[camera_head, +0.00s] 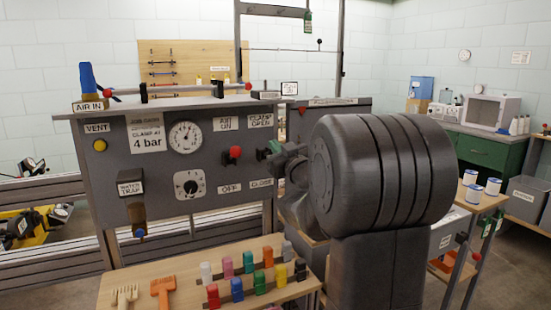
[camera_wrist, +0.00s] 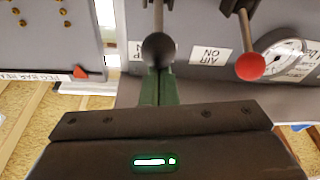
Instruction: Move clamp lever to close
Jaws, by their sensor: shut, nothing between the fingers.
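The clamp lever shows in the wrist view as a grey rod with a black ball knob (camera_wrist: 158,48). In the head view its dark knob (camera_head: 262,154) is partly hidden by my gripper, between the CLAMP OPEN label (camera_head: 260,120) and the CLOSE label (camera_head: 261,183). My gripper (camera_head: 272,147) is at the panel's right side. Its green fingers (camera_wrist: 158,86) are together and empty, with their tips right at the black knob. I cannot tell whether they touch it.
A red-knobbed air lever (camera_head: 235,152) stands just left of the clamp lever; it also shows in the wrist view (camera_wrist: 250,66). A pressure gauge (camera_head: 186,135) is farther left. Below, a wooden table (camera_head: 140,282) holds several coloured pegs.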

